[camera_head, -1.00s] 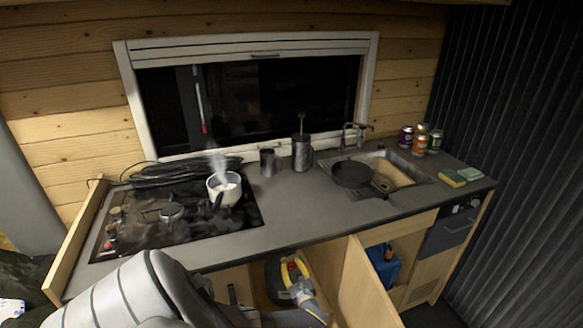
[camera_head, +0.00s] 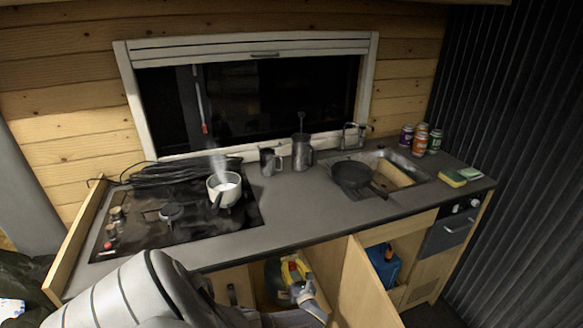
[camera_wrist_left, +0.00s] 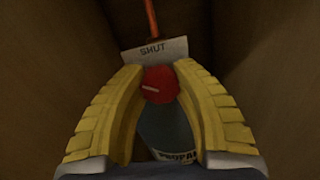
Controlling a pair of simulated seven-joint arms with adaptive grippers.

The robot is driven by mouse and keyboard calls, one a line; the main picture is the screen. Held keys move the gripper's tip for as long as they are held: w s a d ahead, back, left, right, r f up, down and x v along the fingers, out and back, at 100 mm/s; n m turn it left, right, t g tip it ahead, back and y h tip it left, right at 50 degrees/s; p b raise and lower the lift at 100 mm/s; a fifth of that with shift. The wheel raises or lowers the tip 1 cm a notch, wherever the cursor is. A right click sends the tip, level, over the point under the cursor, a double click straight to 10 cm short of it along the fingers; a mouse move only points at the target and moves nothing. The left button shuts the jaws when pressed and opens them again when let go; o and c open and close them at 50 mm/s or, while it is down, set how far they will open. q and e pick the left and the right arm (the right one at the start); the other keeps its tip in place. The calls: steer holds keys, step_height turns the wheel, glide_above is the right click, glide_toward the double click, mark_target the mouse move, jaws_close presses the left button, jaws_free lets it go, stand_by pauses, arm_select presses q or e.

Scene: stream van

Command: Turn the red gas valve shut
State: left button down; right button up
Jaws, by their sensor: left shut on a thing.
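The red gas valve (camera_wrist_left: 160,86) shows in the left wrist view as a red knob with a pale mark on it. It sits on top of a blue-grey bottle (camera_wrist_left: 165,130) with partly hidden lettering. A white tag reading SHUT (camera_wrist_left: 155,50), seen upside down, is just beyond the knob. My left gripper (camera_wrist_left: 160,84) has yellow ribbed fingers, one on each side of the knob, and is shut on it. In the head view my left gripper (camera_head: 294,272) reaches into the open cabinet under the counter. My right gripper is not in view.
An orange hose (camera_wrist_left: 151,18) runs up behind the tag. Brown cabinet walls are close on both sides. An open cabinet door (camera_head: 362,285) stands right of my left gripper. A steaming pot (camera_head: 224,190) stands on the hob above. A blue container (camera_head: 384,264) is in the neighbouring compartment.

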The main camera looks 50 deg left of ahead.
arm_select(q)
steer(key=m, duration=0.5)
steer(key=shift+m, duration=0.3)
steer(key=m, duration=0.5)
steer(key=shift+w+m, duration=0.1)
steer(key=shift+m, duration=0.3)
steer(key=c, duration=0.9)
jaws_free()
